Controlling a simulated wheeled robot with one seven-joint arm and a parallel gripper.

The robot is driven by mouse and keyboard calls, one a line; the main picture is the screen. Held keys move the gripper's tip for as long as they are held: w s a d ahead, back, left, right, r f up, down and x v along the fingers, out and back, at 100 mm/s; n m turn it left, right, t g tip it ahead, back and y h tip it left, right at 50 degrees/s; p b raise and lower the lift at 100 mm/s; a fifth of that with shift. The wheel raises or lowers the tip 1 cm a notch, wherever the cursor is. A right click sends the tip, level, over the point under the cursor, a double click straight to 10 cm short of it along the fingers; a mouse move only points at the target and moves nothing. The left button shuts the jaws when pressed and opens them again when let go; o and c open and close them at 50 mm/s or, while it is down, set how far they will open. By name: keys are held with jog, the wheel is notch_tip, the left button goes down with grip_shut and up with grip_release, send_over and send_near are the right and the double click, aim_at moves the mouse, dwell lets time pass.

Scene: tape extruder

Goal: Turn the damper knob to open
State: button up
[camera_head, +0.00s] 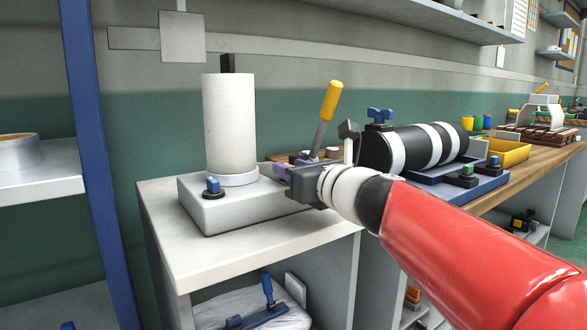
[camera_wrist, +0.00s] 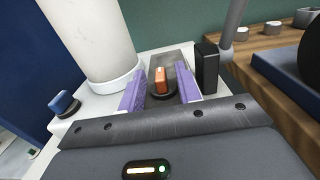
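My gripper (camera_head: 283,170) is at the right side of the white machine base (camera_head: 232,224), beside the tall white cylinder (camera_head: 229,122). In the wrist view my gripper (camera_wrist: 160,92) is open, with its two purple fingers apart. An orange knob (camera_wrist: 160,78) on a round dark base lies between the fingers, with a gap visible on each side. In the head view the gripper hides this knob. A blue knob (camera_head: 213,186) stands at the base's front left corner; it also shows in the wrist view (camera_wrist: 63,103). No label shows which knob is the damper.
A yellow-handled lever (camera_head: 332,102) rises behind my gripper. A black and white striped cylinder (camera_head: 418,147) with a blue wing knob (camera_head: 379,115) lies to the right on a blue tray. A black block (camera_wrist: 207,68) stands close to the right finger.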

jog(key=v, duration=0.7)
jog(key=shift+s+d+p, duration=0.2)
jog(key=shift+s+p, duration=0.05)
jog(key=shift+p, duration=0.05)
